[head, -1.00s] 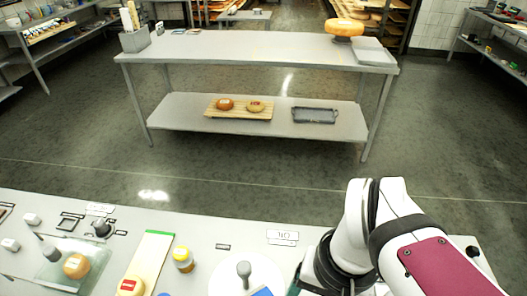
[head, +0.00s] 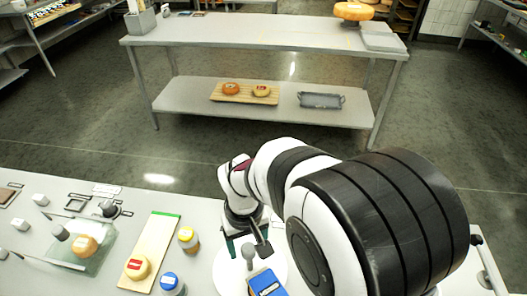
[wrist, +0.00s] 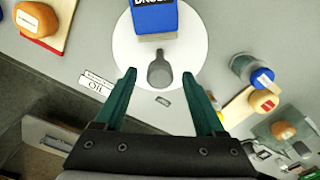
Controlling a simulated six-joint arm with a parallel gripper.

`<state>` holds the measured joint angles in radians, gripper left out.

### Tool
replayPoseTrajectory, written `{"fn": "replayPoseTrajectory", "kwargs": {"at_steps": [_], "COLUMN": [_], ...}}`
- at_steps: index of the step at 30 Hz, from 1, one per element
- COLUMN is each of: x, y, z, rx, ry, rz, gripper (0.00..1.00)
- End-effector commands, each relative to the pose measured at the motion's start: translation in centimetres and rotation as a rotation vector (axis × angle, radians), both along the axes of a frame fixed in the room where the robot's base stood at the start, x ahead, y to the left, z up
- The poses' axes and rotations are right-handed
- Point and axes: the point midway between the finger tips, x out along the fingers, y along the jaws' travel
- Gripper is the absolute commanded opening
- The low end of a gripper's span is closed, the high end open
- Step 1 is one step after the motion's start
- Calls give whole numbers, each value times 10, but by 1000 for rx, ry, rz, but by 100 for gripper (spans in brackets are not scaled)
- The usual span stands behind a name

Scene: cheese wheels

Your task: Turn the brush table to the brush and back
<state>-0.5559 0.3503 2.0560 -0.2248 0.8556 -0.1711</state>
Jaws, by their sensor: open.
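The brush table is a white round disc (head: 228,270) on the counter, also clear in the wrist view (wrist: 126,48). A grey knob (head: 248,256) stands up from it, and a blue block (head: 267,284) with white lettering sits on it near the knob. My gripper (head: 248,246) is above the disc with its green fingers apart. In the wrist view my open gripper (wrist: 159,75) has the knob (wrist: 158,72) showing between its fingertips. I cannot tell whether a finger touches it. The lettering on the block (wrist: 155,18) is partly cut off at the top edge.
A yellow-lidded jar (head: 187,238) and a blue-lidded jar (head: 170,284) stand left of the disc. Beyond them are a board (head: 160,232) with a cheese (head: 137,267) and a glass plate (head: 98,262) with another. In the wrist view, an orange cheese (wrist: 38,18) lies left.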

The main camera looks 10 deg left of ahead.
Motion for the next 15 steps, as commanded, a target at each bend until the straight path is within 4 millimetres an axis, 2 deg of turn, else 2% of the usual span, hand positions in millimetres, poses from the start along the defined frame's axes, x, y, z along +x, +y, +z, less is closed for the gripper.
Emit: {"fn": "replayPoseTrajectory", "kwargs": {"at_steps": [10,15], "x": [0,0], "y": [0,0], "z": [-5,-5], "rx": [0,0], "ry": [-1,-1], "rz": [-1,-1], "gripper": [70,39]}}
